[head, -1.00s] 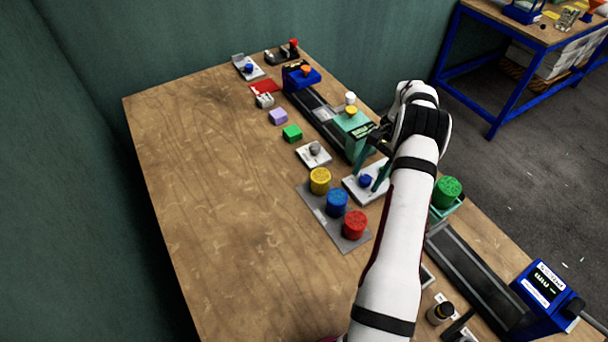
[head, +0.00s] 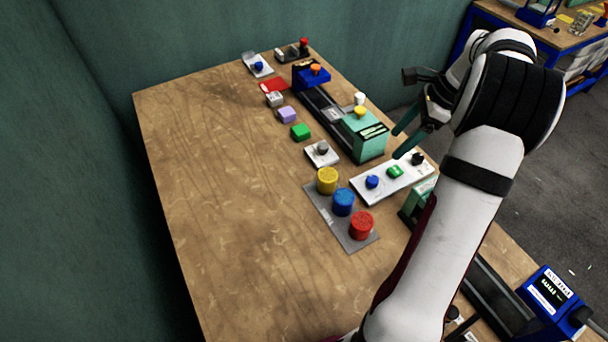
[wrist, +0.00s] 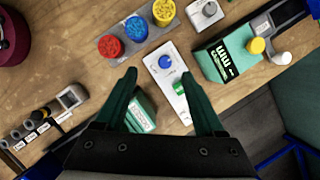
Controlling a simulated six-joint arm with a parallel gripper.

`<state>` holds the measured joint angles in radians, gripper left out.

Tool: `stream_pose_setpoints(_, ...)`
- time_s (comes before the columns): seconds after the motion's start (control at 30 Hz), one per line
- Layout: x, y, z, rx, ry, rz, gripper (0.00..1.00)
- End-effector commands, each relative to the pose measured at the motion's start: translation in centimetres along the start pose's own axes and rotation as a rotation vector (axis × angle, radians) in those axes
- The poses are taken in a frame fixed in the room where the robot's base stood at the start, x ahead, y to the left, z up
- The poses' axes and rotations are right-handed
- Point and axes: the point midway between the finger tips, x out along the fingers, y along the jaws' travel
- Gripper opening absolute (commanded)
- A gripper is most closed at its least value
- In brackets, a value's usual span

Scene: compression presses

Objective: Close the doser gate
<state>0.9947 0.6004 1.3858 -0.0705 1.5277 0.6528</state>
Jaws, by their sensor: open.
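No part is labelled legibly as the doser gate, so I cannot tell which one it is. A teal unit (head: 370,146) with a yellow knob (head: 360,111) and a white knob (head: 360,98) stands at the end of a dark rail. The same unit shows in the wrist view (wrist: 222,65). Beside it lies a white panel (head: 383,186) with a blue knob (head: 372,181), a green button (head: 395,171) and a black knob (head: 418,158). My gripper (head: 398,142) is open and empty above this panel. In the wrist view its fingers (wrist: 159,75) are spread apart over the panel.
Yellow (head: 327,180), blue (head: 343,201) and red (head: 361,225) cylinders stand on a grey plate left of the panel. A second teal box (wrist: 143,108) is partly hidden by my arm and fingers. A blue display unit (head: 553,297) stands lower right. The table's left side is clear.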

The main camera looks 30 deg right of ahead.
Motion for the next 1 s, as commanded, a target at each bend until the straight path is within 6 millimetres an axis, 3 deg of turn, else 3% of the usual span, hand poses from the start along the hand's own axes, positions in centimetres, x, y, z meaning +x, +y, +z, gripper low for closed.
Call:
stream_pose_setpoints(0.3,-0.1,4.1,8.2,-0.286,0.031,0.06,0.71)
stream_pose_setpoints(0.6,0.1,9.8,14.4,-0.568,0.053,0.117,0.71)
stream_pose_setpoints(0.8,0.4,14.3,17.4,-0.761,0.063,0.156,0.71)
stream_pose_setpoints(1.0,0.6,17.2,18.7,-0.881,0.069,0.179,0.71)
